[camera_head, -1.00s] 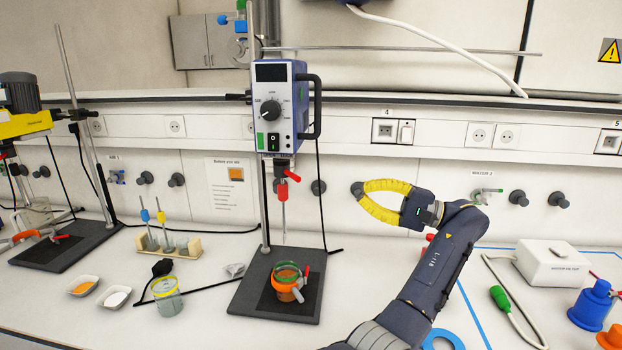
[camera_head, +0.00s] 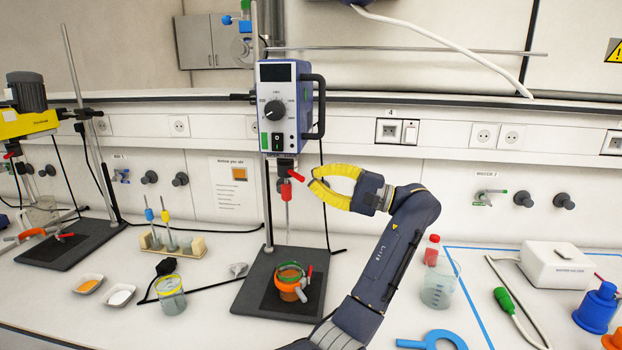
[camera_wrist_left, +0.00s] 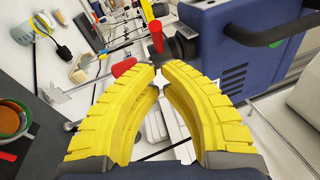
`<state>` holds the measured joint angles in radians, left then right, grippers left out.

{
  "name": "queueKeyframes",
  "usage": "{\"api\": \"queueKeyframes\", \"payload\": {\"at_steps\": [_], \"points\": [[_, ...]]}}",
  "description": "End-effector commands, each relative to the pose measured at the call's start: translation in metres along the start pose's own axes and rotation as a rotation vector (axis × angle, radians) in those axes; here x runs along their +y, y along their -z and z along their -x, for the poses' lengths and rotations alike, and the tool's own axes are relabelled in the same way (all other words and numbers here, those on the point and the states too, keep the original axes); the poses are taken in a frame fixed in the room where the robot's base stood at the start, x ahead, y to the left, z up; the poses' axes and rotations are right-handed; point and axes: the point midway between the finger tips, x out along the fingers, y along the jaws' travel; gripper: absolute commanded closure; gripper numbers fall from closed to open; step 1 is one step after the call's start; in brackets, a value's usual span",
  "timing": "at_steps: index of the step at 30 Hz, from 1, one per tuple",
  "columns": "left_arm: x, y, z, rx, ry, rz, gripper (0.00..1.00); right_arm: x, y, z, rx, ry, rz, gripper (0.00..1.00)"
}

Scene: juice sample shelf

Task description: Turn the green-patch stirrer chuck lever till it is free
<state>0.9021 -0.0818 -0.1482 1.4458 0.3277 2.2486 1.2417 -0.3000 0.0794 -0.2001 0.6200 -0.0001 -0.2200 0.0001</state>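The blue-and-white stirrer head (camera_head: 285,105) has a green patch (camera_head: 264,141) on its front. Under it is the dark chuck (camera_head: 286,165) with a red lever (camera_head: 297,175) pointing right. The stirrer shaft (camera_head: 288,215) hangs below toward a green-rimmed vessel (camera_head: 289,272) with an orange clamp. My left gripper (camera_head: 312,179) has yellow ribbed fingers and is just right of the lever, apart from it. In the left wrist view the lever (camera_wrist_left: 156,38) lies just beyond the fingertips (camera_wrist_left: 161,68), which stand slightly apart with nothing between them. My right gripper is not in view.
A second stirrer with a yellow body (camera_head: 28,122) stands far left. A tube rack (camera_head: 173,243), a beaker (camera_head: 171,296) and two powder dishes (camera_head: 120,297) stand left of the black base plate (camera_head: 255,298). A clear beaker (camera_head: 440,284) and a red-capped bottle (camera_head: 431,252) stand right of my arm.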

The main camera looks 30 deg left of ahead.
Motion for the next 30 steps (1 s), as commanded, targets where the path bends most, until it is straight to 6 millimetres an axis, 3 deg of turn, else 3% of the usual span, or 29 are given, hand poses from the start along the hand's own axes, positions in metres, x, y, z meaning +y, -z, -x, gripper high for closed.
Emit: {"api": "queueKeyframes", "payload": {"at_steps": [9,30], "points": [[0.000,-0.012,-0.012,-0.001,0.000,0.000,1.00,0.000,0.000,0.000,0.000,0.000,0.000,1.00],[0.001,-0.016,-0.014,0.048,0.011,0.011,1.00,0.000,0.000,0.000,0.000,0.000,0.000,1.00]]}}
